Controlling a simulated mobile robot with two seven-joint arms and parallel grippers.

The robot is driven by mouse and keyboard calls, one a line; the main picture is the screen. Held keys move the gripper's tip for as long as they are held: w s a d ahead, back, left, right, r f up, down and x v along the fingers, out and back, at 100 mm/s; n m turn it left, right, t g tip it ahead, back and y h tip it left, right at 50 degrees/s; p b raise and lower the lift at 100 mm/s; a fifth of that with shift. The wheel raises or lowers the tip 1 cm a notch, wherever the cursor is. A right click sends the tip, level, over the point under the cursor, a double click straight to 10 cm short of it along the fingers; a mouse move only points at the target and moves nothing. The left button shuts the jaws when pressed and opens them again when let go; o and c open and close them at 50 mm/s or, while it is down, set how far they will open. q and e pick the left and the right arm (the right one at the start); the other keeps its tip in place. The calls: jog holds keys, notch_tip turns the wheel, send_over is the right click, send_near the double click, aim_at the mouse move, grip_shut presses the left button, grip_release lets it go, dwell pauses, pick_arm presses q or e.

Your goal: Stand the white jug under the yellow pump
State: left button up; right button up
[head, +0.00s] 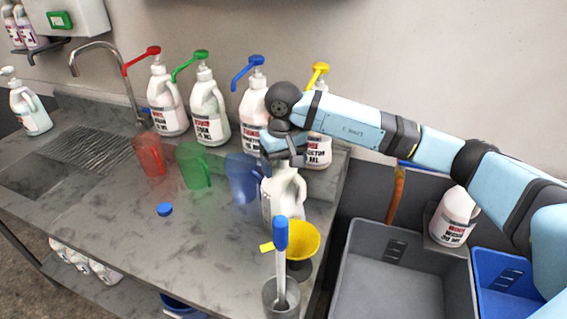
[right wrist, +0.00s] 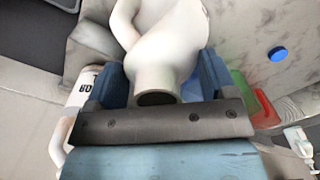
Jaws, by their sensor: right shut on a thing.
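The white jug (head: 286,192) is near the counter's right end, roughly upright, with its handle to the right. My right gripper (head: 284,160) is shut on its neck from above. In the right wrist view, the jug (right wrist: 170,55) sits between the two fingers (right wrist: 165,80), and its round mouth is open with no cap. I cannot tell whether its base touches the counter. The yellow pump (head: 318,72) tops a white bottle (head: 320,152) behind the jug, to its right, partly hidden by my arm. My left gripper is out of view.
Bottles with red, green and blue (head: 247,68) pumps stand left along the wall. Red, green and blue (head: 240,178) measuring jugs stand before them. A blue cap (head: 165,210) lies on the counter (head: 110,225). A yellow funnel (head: 300,240) and a blue-handled brush (head: 281,240) are in front.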

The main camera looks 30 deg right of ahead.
jog(key=o, duration=1.8)
jog(key=shift+r+p, duration=0.2)
jog(key=shift+p, duration=0.15)
jog(key=shift+r+b, duration=0.3)
jog(key=shift+r, duration=0.05)
notch_tip(320, 180, up, 11)
jog(key=shift+r+b, duration=0.1)
jog(key=shift+b, duration=0.75)
